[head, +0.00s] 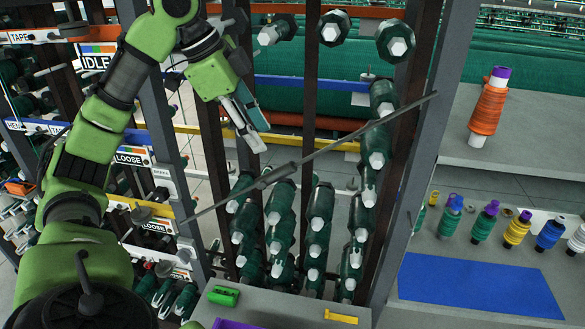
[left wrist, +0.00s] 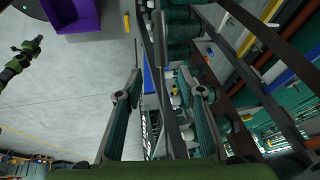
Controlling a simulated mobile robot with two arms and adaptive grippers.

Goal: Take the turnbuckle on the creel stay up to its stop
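The creel stay (head: 350,134) is a thin grey rod slanting from lower left to upper right across the rack front. The turnbuckle (head: 276,176) is the thicker dark grey section on its lower half. My left gripper (head: 254,137) is open and empty, just above the turnbuckle in the head view, fingers pointing down. In the left wrist view, the open fingers (left wrist: 160,80) stand either side of the stay's line. A thicker grey section (left wrist: 160,40) shows beyond the tips; I cannot tell its exact distance.
Dark uprights and green bobbins (head: 318,205) stand behind the stay. A grey post (head: 408,160) is on its right. A shelf at right holds coloured spools (head: 517,229) and a blue mat (head: 478,284). A green block (head: 223,295) lies on the ledge below.

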